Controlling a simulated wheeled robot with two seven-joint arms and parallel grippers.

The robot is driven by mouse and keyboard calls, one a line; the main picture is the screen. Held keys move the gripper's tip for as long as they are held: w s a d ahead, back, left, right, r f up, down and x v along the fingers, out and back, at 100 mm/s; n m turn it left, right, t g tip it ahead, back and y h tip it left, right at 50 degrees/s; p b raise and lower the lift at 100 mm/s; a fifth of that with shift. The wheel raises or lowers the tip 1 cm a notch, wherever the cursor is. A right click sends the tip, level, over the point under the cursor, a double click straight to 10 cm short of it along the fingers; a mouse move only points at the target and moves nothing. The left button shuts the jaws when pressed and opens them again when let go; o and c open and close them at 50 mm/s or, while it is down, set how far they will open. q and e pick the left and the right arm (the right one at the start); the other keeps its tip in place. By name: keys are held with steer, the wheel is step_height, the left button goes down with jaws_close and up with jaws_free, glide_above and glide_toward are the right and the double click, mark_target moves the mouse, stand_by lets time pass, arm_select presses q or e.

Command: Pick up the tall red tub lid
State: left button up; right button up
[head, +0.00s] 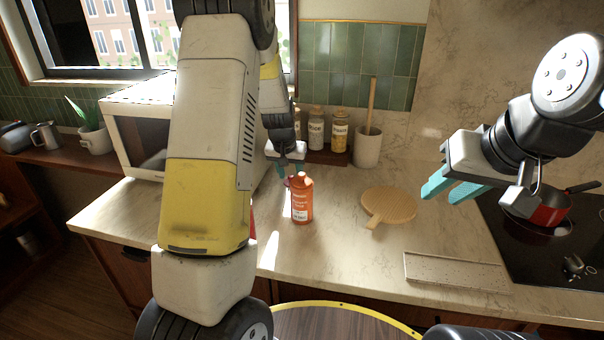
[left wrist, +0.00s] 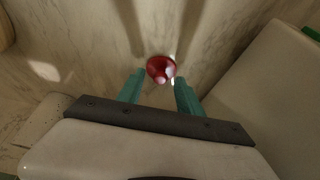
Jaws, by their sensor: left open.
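A small round glossy red piece (left wrist: 161,69), which looks like the red lid, lies just beyond and between the fingertips of my left gripper (left wrist: 156,88) in the left wrist view. The left gripper's teal fingers are apart with nothing between them. In the head view my left gripper (head: 290,170) points down over the counter, just behind an orange-red bottle (head: 302,203). A small reddish bit (head: 288,182) shows beside that bottle; most of it is hidden. My right gripper (head: 452,190) hangs open and empty over the counter at the right.
A round wooden board (head: 390,206) and a pale speckled tray (head: 455,271) lie to the right. A red pan (head: 550,212) sits on the black hob (head: 510,240). Spice jars (head: 338,135) and a utensil crock (head: 367,150) stand behind. A microwave (head: 140,120) is at the left.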

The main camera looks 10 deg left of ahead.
arm_select(q)
steer(key=shift+w+f, duration=0.15)
steer(key=shift+f, duration=0.25)
steer(key=shift+c, duration=0.2)
jaws_close()
